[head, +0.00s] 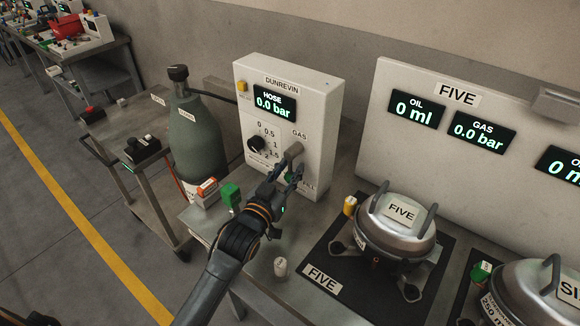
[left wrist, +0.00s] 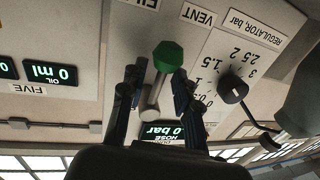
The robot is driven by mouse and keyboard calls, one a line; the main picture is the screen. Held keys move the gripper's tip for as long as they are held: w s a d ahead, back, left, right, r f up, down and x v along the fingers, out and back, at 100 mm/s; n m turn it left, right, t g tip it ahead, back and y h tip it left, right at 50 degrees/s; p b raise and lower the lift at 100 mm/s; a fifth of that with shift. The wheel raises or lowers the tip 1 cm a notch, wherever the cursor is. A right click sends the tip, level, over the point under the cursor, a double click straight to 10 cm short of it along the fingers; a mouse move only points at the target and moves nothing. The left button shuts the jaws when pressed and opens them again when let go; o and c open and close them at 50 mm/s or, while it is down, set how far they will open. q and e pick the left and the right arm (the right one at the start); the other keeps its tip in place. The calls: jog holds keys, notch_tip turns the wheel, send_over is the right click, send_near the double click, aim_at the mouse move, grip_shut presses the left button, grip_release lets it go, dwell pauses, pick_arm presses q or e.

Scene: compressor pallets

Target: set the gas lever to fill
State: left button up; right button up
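The DUNREVIN panel (head: 321,110) stands upright on the bench, its HOSE display reading 0.0 bar. Its grey gas lever (head: 293,151) sits under the GAS label. In the upside-down left wrist view, the lever's green knob (left wrist: 168,56) lies between the VENT label (left wrist: 198,14) and the partly cropped FILL label (left wrist: 140,3), leaning somewhat to the VENT side. My left gripper (head: 287,178) is at the lever; in the left wrist view its open fingers (left wrist: 158,84) stand either side of it, with gaps visible. My right gripper is not in view.
A black regulator knob (head: 257,144) is left of the lever. A green gas cylinder (head: 194,135) stands left of the panel. Compressor FIVE (head: 398,225) sits on a black mat to the right.

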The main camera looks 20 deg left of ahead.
pick_arm(q)
jog(key=shift+w+d, duration=0.1)
jog(key=shift+w, duration=0.3)
grip_shut()
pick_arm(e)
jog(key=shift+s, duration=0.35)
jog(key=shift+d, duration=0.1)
